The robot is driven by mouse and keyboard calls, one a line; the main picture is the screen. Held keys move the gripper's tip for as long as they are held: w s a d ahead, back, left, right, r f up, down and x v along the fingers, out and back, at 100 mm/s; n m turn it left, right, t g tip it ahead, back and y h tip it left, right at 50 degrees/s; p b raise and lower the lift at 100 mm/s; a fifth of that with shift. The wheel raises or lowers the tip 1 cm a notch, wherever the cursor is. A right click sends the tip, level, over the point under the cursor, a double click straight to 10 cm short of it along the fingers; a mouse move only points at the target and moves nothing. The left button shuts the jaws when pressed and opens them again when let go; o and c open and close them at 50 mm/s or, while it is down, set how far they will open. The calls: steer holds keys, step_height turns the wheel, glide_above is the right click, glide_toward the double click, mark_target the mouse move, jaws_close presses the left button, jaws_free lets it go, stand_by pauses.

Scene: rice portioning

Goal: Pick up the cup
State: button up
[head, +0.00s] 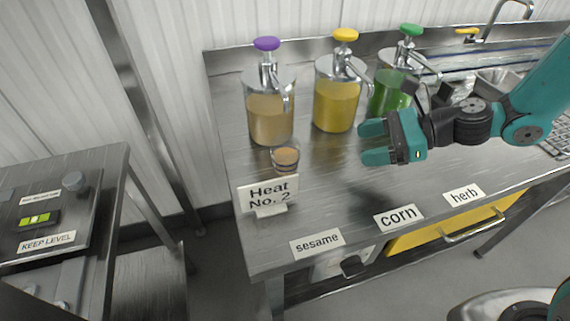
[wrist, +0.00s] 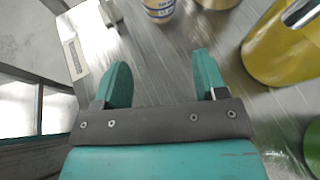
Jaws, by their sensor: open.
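A small clear cup (head: 285,157) with a tan filling stands on the steel counter, in front of the purple-topped dispenser and behind the "Heat No. 2" sign. In the wrist view the cup (wrist: 159,9) is at the top edge, partly cut off, with blue print on its side. My gripper (head: 374,142) is to the right of the cup, above the counter, with its fingers pointing left toward it. In the wrist view my gripper (wrist: 160,75) has its two teal fingers apart with only bare counter between them. The cup lies beyond the fingertips.
Pump dispensers stand along the back: tan with purple top (head: 270,118), yellow (head: 337,100) and green (head: 390,90). The "Heat No. 2" sign (head: 268,193) stands near the counter's left edge. Labels sesame (head: 317,243), corn (head: 398,216) and herb (head: 464,195) line the front. Counter between cup and gripper is clear.

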steer(key=shift+w+a+f+m, duration=0.15)
steer(key=shift+a+f+m, duration=0.15)
steer(key=shift+a, duration=0.05)
steer(key=p, duration=0.4)
glide_toward(288, 158)
steer(key=w+a+f, duration=0.1)
steer(key=a+f, duration=0.1)
steer(key=a, duration=0.1)
steer(key=w+a+f, duration=0.1)
steer(key=a+f, duration=0.2)
steer(key=w+a+f, duration=0.2)
steer(key=a, duration=0.1)
steer(key=shift+w+f, duration=0.1)
steer(key=shift+f, duration=0.15)
steer(key=shift+c, duration=0.3)
steer(key=c, duration=0.7)
steer(key=shift+o, duration=0.2)
steer(key=shift+r+b, duration=0.2)
steer(key=shift+b, duration=0.1)
